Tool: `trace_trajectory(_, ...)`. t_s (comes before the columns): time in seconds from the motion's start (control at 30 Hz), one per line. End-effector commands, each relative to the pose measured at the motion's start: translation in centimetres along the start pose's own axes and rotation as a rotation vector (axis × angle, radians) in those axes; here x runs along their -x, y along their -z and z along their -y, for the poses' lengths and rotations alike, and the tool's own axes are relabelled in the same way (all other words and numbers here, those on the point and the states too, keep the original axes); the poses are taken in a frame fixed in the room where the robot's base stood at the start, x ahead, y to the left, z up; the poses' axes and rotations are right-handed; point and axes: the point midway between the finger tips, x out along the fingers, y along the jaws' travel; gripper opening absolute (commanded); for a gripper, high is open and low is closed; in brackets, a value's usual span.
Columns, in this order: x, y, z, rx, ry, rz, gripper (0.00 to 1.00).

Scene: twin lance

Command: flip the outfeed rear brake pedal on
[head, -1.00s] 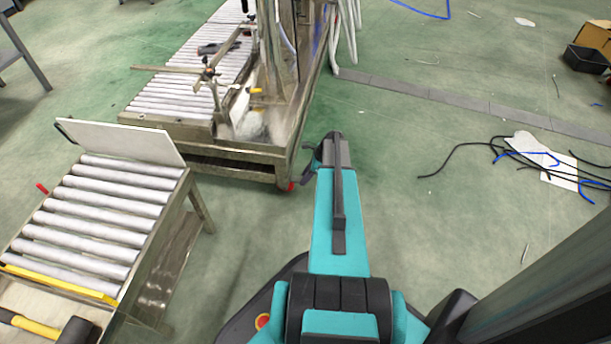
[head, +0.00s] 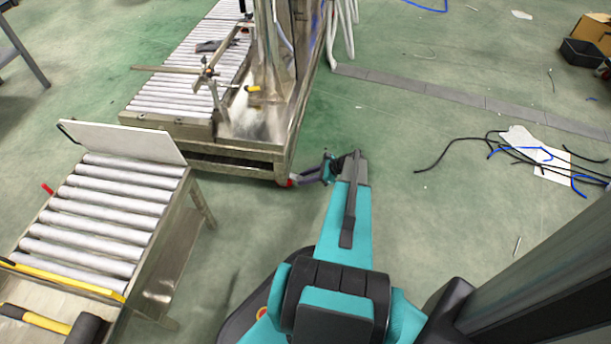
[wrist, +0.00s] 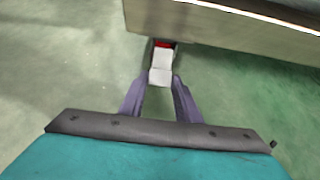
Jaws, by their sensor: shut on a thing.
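The outfeed rear brake pedal (head: 287,183) is a small red part low at the near corner of the outfeed conveyor frame (head: 235,152). In the wrist view the red part (wrist: 163,43) shows just under the frame's edge, at the far end of a short pale piece. My gripper (head: 303,180) reaches in low from the right, its tips at the red part. In the wrist view its two purple fingers (wrist: 160,79) close in on the pale piece from both sides. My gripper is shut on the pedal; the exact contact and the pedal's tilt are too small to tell.
A second roller table (head: 95,215) with an upright white board (head: 120,142) stands at the left. A hammer (head: 60,322) lies at its near end. Cables (head: 520,150) and paper lie on the floor at right.

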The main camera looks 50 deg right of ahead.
Motion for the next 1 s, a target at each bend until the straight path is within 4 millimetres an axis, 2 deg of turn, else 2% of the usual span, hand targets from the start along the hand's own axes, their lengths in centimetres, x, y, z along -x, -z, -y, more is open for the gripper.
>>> trace_trajectory(0.47, -0.15, -0.06, 0.08, 0.0, 0.001, 0.022, 0.07)
trace_trajectory(0.5, -0.16, -0.06, 0.08, 0.0, 0.001, 0.022, 0.33)
trace_trajectory(0.6, -0.15, -0.03, 0.06, 0.0, 0.001, 0.021, 0.48)
trace_trajectory(1.0, 0.17, 0.0, 0.02, 0.0, 0.0, 0.019, 0.48)
